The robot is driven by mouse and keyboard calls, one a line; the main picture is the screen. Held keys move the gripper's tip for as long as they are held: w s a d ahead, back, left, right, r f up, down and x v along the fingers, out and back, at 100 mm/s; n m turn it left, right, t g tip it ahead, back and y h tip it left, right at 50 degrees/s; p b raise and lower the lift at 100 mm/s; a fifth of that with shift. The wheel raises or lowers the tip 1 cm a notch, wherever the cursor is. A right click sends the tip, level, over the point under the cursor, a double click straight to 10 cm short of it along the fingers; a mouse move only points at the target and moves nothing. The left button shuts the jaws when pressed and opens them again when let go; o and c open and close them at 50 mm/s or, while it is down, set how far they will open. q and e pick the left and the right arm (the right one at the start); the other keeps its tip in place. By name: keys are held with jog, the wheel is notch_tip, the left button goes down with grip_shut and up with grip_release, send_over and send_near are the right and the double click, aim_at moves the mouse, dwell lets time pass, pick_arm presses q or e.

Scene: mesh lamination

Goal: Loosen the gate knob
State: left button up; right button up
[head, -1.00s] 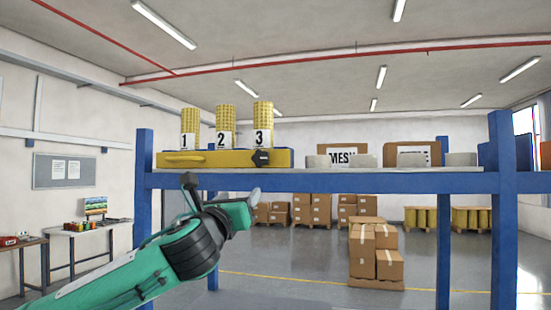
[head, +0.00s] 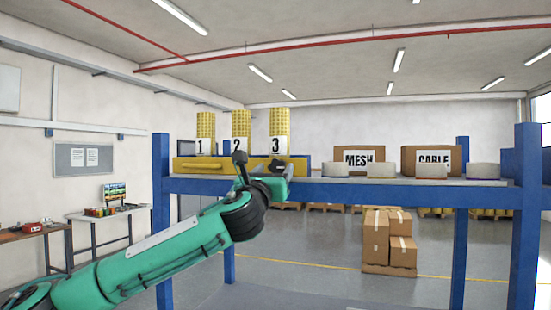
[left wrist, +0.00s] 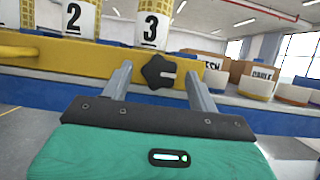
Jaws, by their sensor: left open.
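The gate knob (left wrist: 160,71) is a dark, star-shaped knob on the front of the yellow base (left wrist: 90,57), below column 3. In the head view the knob (head: 279,165) is partly hidden behind my gripper. My left gripper (head: 264,165) is open and empty in front of the shelf, facing the yellow base. In the left wrist view its two fingers (left wrist: 157,72) appear on either side of the knob, with gaps on both sides; I cannot tell how deep they reach. My right gripper is not in view.
Yellow stacks with labels 1 (head: 205,126), 2 (head: 241,126) and 3 (head: 279,124) stand on the base. A yellow handle (head: 198,166) is at its left. The blue shelf edge (head: 400,192) runs below. MESH (head: 372,150) and CABLE boxes (head: 450,152) and pale rolls stand right.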

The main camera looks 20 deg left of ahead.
pick_arm(q)
jog(key=shift+x, duration=0.9)
jog(key=c, duration=1)
jog(key=shift+f, duration=0.1)
